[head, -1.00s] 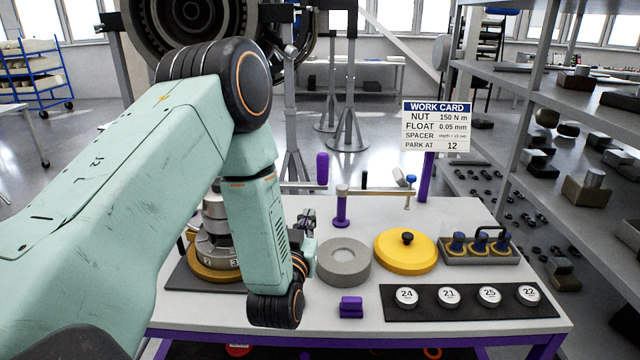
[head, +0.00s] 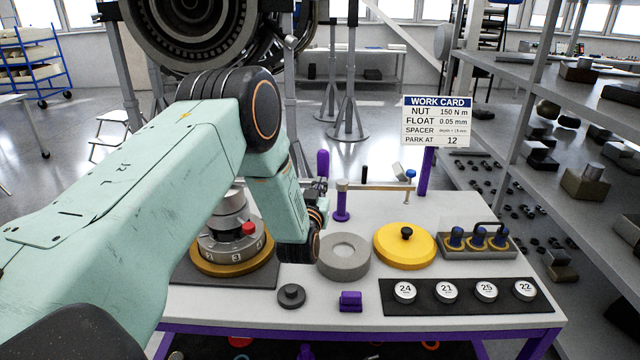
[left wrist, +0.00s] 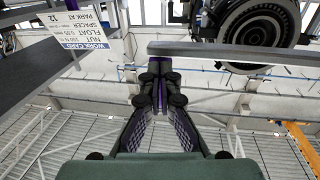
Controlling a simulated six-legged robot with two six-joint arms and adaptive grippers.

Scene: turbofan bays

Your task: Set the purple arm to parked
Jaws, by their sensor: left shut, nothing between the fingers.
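The purple upright handle (head: 323,163) stands at the back of the bench, just behind my left gripper (head: 320,187) in the head view. A short purple post (head: 341,205) stands right of the gripper, and a thin bar (head: 385,187) runs right from near its top to a blue knob (head: 411,174). I cannot tell how handle and post join; my gripper covers that spot. The left gripper is shut and empty, close to the handle; contact cannot be told. It shows shut in the left wrist view (left wrist: 160,85), below a grey bar (left wrist: 230,53). My right gripper is not in view.
A work card (head: 436,122) reads PARK AT 12. The bench also holds a grey ring (head: 343,268), yellow lid (head: 385,250), round stack (head: 231,262), purple block (head: 350,301), black puck (head: 291,296) and numbered discs (head: 446,291). Shelving (head: 540,170) stands at right.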

